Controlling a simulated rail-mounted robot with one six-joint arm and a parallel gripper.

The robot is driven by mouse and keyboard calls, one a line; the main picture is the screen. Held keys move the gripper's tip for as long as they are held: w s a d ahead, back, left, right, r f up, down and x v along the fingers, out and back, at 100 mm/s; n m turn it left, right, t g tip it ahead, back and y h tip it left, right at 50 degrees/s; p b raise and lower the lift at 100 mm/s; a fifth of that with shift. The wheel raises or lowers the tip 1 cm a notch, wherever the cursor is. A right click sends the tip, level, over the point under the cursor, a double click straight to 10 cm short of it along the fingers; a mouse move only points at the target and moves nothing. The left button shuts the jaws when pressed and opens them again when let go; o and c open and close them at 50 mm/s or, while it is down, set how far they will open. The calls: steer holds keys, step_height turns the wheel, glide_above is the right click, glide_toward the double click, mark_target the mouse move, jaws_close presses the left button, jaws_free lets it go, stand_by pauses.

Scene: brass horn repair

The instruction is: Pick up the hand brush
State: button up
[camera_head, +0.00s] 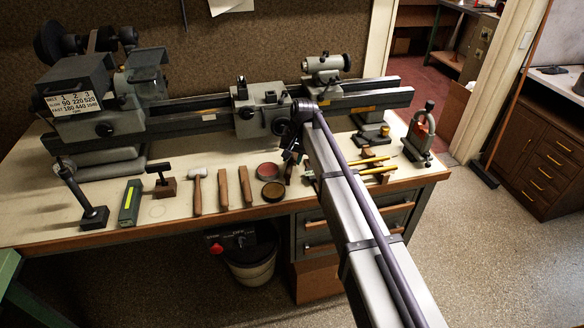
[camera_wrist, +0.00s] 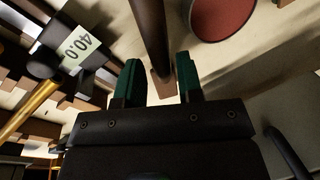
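A long dark brown piece with a lighter wooden end, apparently the hand brush (camera_wrist: 152,45), runs down between my fingers in the wrist view. Which part of it this is cannot be told. In the head view a small brown upright part of it (camera_head: 288,173) shows beside my gripper (camera_head: 292,157), mostly hidden by the arm. In the wrist view my gripper (camera_wrist: 159,82) is open, with one green-padded finger on each side of the brown piece. The piece lies nearer the right finger; contact cannot be told.
A red-filled tin (camera_head: 267,170) and a brown tin (camera_head: 272,191) lie close by on the left. Wooden sticks (camera_head: 245,186) and a mallet (camera_head: 197,190) lie further left. A tool rack (camera_head: 376,168) stands on the right. The lathe (camera_head: 262,112) stands behind.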

mark_target(291, 159)
steer(key=f+b, duration=0.1)
steer(key=f, duration=0.1)
steer(key=a+f+b, duration=0.1)
steer(key=f, duration=0.1)
steer(key=shift+f+b, duration=0.15)
steer(key=shift+b, duration=0.25)
steer(key=shift+r, duration=0.25)
jaws_close()
steer(key=shift+r+p, duration=0.1)
steer(key=shift+p, duration=0.2)
step_height(291, 159, up, 18)
steer(key=p, duration=1.7)
steer(key=shift+p, duration=0.4)
